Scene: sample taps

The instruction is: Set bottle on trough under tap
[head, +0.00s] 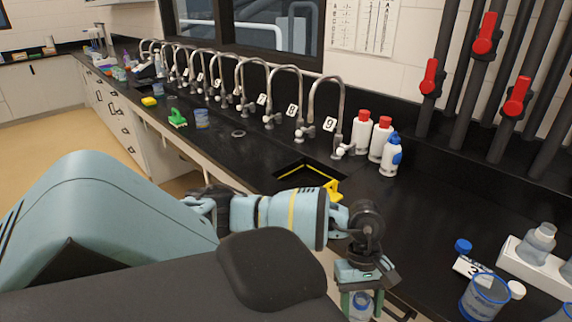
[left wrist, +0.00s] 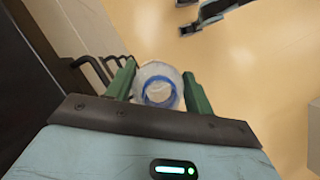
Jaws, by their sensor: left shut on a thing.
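My left gripper (head: 360,292) is shut on a clear bottle (head: 361,306) with a blue ring, low in front of the counter edge at the bottom of the head view. In the left wrist view the bottle (left wrist: 158,84) sits between the two green fingers of the gripper (left wrist: 160,92), its round blue-ringed end facing the camera. A trough opening (head: 293,172) with yellow edging lies in the black counter, partly hidden by my left arm. The nearest curved tap (head: 342,100), with a number card, stands behind it. My right gripper is not in view.
Several more taps (head: 285,75) line the wall to the left. White bottles with red caps (head: 361,132) and a blue-topped one (head: 390,158) stand right of the nearest tap. Beakers (head: 484,297) and a white rack (head: 530,262) crowd the right end. Counter between is clear.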

